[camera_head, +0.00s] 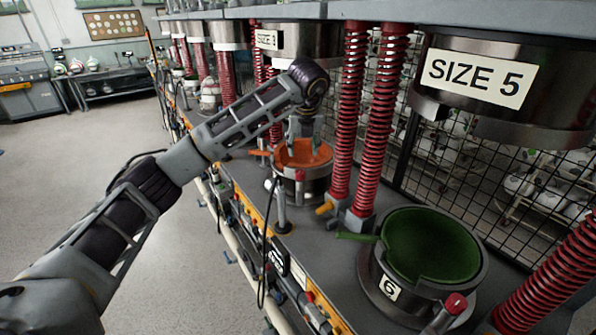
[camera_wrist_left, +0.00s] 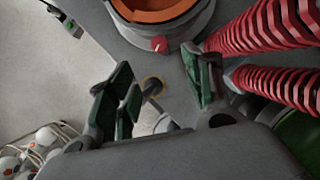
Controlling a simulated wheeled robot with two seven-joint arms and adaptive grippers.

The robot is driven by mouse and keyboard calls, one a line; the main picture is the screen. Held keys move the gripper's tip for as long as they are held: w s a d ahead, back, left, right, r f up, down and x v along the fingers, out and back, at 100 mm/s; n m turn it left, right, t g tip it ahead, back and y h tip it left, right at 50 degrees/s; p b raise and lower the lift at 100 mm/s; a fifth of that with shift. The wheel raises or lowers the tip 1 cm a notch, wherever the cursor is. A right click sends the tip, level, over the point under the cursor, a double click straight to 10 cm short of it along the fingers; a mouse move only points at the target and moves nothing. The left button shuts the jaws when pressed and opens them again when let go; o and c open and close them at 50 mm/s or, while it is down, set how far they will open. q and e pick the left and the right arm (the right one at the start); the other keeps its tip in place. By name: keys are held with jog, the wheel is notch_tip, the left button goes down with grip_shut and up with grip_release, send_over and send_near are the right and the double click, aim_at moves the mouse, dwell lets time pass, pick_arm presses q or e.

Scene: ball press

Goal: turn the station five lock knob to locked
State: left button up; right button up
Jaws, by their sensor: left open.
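My left arm reaches in from the left in the head view. Its gripper (camera_head: 304,138) points down in front of the orange-lined mould (camera_head: 302,155), partly hidden by my wrist. In the left wrist view the gripper (camera_wrist_left: 160,88) is open, its green-padded fingers apart. Between them, beyond the tips, is a small grey post with a yellow ring (camera_wrist_left: 153,86); I see no contact. A red knob (camera_head: 300,175) is on the orange mould's front; it shows above the fingers in the wrist view (camera_wrist_left: 158,43). Another red knob (camera_head: 455,303) is on the green-lined mould (camera_head: 380,278), under a press labelled SIZE 5 (camera_head: 478,75). I cannot read any lock state.
Red spring columns (camera_head: 349,110) stand close to the right of my gripper. A grey upright post (camera_head: 281,212) and a yellow-tipped part (camera_head: 325,208) stand on the bench by the orange mould. Cables and a control rail (camera_head: 275,258) run along the front edge.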

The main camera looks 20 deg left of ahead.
pick_arm(q)
jog(key=p, duration=0.3)
send_near(300, 172)
jog(key=x, duration=0.6)
jog(key=shift+w+f, duration=0.1)
jog(key=shift+f, duration=0.15)
jog(key=shift+x, duration=0.8)
jog(key=shift+w+f, duration=0.1)
jog(key=shift+f, duration=0.25)
pick_arm(e)
jog(key=r, duration=0.3)
jog(key=shift+s+a+r, duration=0.1)
jog(key=shift+a+r, duration=0.1)
jog(key=shift+a, duration=0.2)
